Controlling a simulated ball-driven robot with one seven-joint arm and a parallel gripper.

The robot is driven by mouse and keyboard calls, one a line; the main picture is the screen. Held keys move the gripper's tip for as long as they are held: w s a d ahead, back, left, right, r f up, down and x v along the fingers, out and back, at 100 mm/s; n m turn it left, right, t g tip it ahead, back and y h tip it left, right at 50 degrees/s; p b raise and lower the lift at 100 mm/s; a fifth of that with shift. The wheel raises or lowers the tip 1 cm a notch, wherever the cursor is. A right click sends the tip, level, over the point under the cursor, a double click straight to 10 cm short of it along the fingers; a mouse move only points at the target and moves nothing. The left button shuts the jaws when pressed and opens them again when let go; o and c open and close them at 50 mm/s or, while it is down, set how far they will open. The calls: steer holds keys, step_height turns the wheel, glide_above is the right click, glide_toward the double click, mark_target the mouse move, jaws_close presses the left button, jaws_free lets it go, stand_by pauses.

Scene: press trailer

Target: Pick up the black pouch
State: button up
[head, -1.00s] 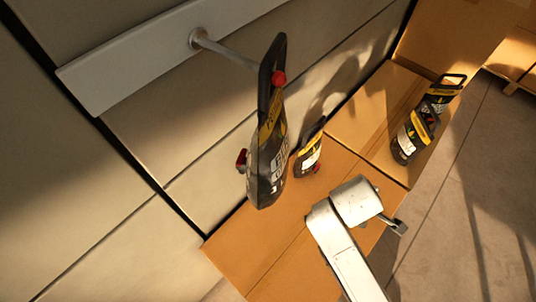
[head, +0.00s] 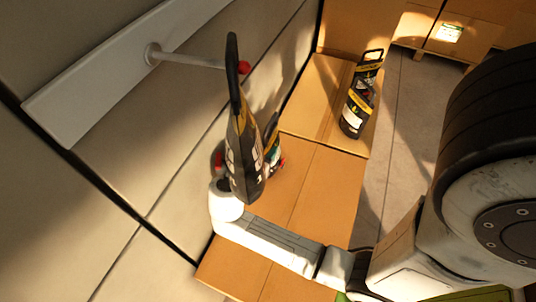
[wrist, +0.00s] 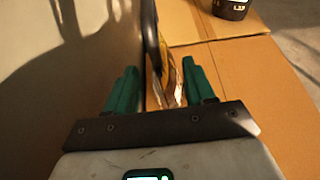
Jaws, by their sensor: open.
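A narrow yellow, white and dark pouch (wrist: 168,78) shows edge-on between and beyond the fingers. Whether it touches them, I cannot tell.
A similar pouch (head: 272,143) stands behind the hanging one, partly hidden. More black pouches (head: 357,100) stand on the far box. A white rail (head: 110,75) with the peg (head: 195,62) runs along the panelled wall at left. Cardboard boxes (head: 315,195) lie below; bare floor is at right.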

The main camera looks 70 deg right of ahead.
mark_target(271, 140)
steer(key=shift+f+p+x, duration=0.15)
steer(key=shift+x, duration=1.35)
steer(key=shift+f+p+x, duration=0.15)
steer(key=shift+x, duration=1.4)
steer(key=shift+a, duration=0.15)
jaws_close()
steer(key=shift+w+r, duration=0.1)
steer(key=shift+r, duration=0.05)
